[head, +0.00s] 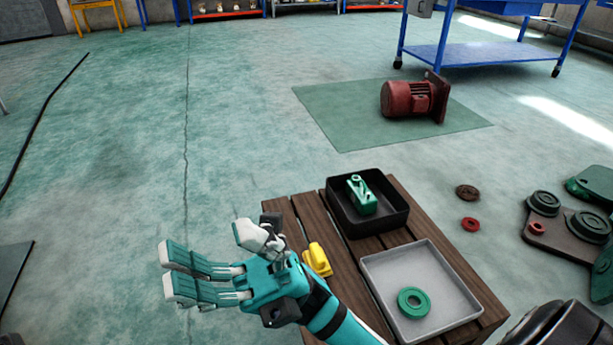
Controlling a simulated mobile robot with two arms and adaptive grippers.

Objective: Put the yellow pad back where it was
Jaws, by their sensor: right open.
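The yellow pad (318,260) is a small yellow block with a raised part. It sits on the slatted wooden stand (303,209), left of the black and grey trays. My right gripper (205,250) is a teal and white hand just left of the pad, over the stand's left edge and the floor. Its fingers point left and are spread open, with nothing between them. The hand and wrist cover part of the stand close to the pad. Whether the hand touches the pad cannot be told. My left gripper is not in view.
A black tray (400,214) holds a green part (361,195). A grey tray (376,284) holds a green ring (413,303). Round parts and a brown plate (553,236) lie on the floor at right. A red motor (407,98) stands on a green mat (341,123).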

